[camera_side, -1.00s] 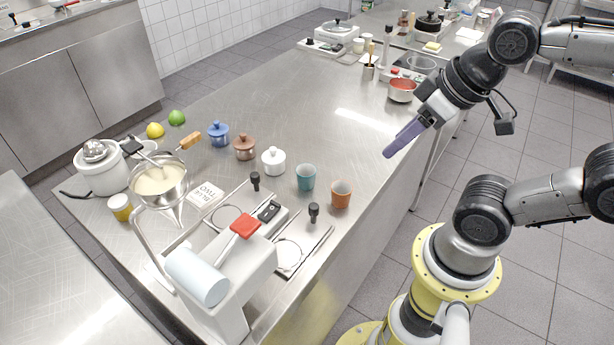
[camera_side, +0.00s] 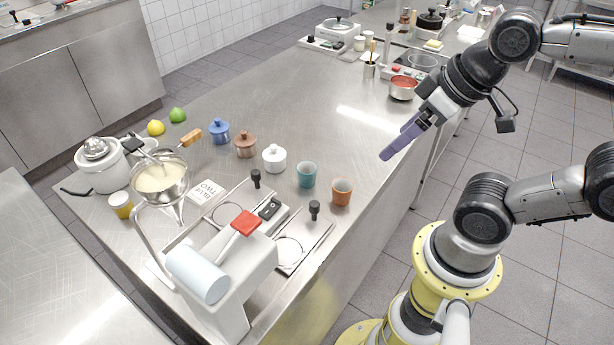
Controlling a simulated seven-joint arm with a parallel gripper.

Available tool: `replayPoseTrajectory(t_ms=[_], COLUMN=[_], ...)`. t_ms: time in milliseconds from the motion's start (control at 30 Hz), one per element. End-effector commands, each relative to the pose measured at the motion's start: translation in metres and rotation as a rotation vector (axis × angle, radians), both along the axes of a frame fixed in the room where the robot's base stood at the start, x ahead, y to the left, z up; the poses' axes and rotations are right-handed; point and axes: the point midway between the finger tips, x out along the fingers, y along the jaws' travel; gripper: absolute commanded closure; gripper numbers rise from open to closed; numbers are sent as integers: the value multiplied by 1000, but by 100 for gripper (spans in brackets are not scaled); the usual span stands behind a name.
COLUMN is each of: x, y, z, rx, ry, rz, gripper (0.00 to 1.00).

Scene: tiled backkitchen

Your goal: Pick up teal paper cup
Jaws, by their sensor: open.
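The teal paper cup (camera_side: 307,175) stands upright on the steel counter, left of and slightly behind an orange cup (camera_side: 341,192). The two cups are close, with a small gap between them. My gripper (camera_side: 385,155) has purple fingers and hangs above the counter's right edge, to the right of and farther back than the teal cup. It is open and holds nothing. From this side the fingers overlap, so the space between them is hard to see.
A white lidded pot (camera_side: 274,159) stands just left of the teal cup. A double-plate appliance (camera_side: 290,250) with black handles lies in front. The counter middle (camera_side: 310,115) is clear.

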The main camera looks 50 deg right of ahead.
Motion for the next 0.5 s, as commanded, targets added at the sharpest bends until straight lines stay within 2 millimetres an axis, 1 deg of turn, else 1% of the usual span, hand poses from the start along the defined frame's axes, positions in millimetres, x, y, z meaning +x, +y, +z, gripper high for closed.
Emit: replayPoseTrajectory(t_ms=[67, 167, 267, 333, 467, 500], x=[0, -2, 1, 8, 28, 36], y=[0, -1, -3, -4, -6, -6], z=[0, 0, 10, 19, 33, 36], rx=[-14, -69, -171, -258, -409, -451], ry=[1, 9, 8, 24, 78, 101], rz=[26, 125, 299, 447, 752, 851], gripper=[12, 12, 12, 12, 12, 12])
